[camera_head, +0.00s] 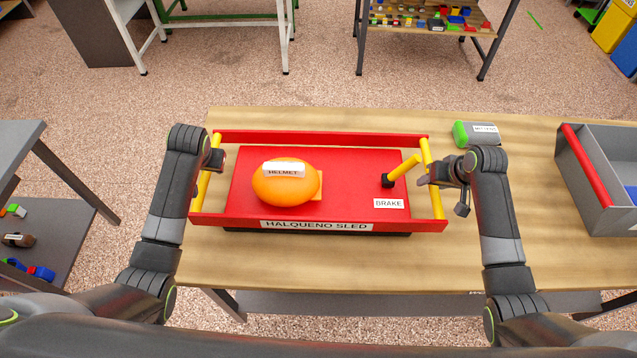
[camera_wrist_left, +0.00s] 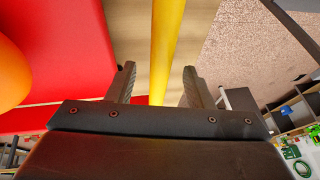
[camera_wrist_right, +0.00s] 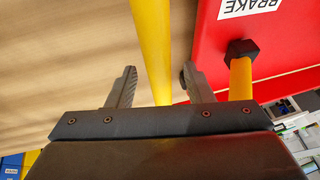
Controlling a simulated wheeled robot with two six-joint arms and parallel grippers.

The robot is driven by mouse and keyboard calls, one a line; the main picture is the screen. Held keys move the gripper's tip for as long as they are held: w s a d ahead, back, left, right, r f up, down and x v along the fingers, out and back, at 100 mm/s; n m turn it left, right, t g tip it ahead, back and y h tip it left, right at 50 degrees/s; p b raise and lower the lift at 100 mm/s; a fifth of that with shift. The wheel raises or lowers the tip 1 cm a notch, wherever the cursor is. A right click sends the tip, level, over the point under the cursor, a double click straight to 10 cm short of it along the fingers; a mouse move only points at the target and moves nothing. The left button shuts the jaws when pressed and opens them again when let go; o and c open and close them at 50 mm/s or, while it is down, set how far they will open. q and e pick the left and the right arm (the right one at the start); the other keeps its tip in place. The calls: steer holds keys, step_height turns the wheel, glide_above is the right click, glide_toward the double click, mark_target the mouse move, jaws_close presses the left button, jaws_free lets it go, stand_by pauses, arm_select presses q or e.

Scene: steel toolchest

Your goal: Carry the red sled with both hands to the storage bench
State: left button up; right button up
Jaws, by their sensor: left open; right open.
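The red sled (camera_head: 345,207), labelled HALQUENO SLED, lies on the wooden table with a yellow bar at each end. An orange helmet (camera_head: 300,190) and a yellow brake lever (camera_head: 403,168) with a black base are on it. My left gripper (camera_head: 214,160) is open at the left yellow bar (camera_head: 203,188); in the left wrist view the bar (camera_wrist_left: 166,50) runs between its open fingers (camera_wrist_left: 157,85). My right gripper (camera_head: 428,177) is open at the right yellow bar (camera_head: 435,195); in the right wrist view that bar (camera_wrist_right: 152,50) lies between its open fingers (camera_wrist_right: 158,85).
A grey-green box labelled MITTENS (camera_head: 476,133) stands on the table (camera_head: 520,255) right of the sled. A grey bin with a red edge (camera_head: 590,190) is at the table's right end. Shelves and benches stand across the speckled floor (camera_head: 290,88) at the back.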

arm_select(q)
steer(key=shift+x, duration=1.55)
arm_select(e)
steer(key=shift+x, duration=1.55)
arm_select(q)
jaws_close()
arm_select(e)
jaws_close()
arm_select(q)
steer(key=shift+w+r, duration=0.15)
steer(key=shift+r, duration=0.15)
arm_select(e)
steer(key=shift+w+r, duration=0.15)
steer(key=shift+r, duration=0.15)
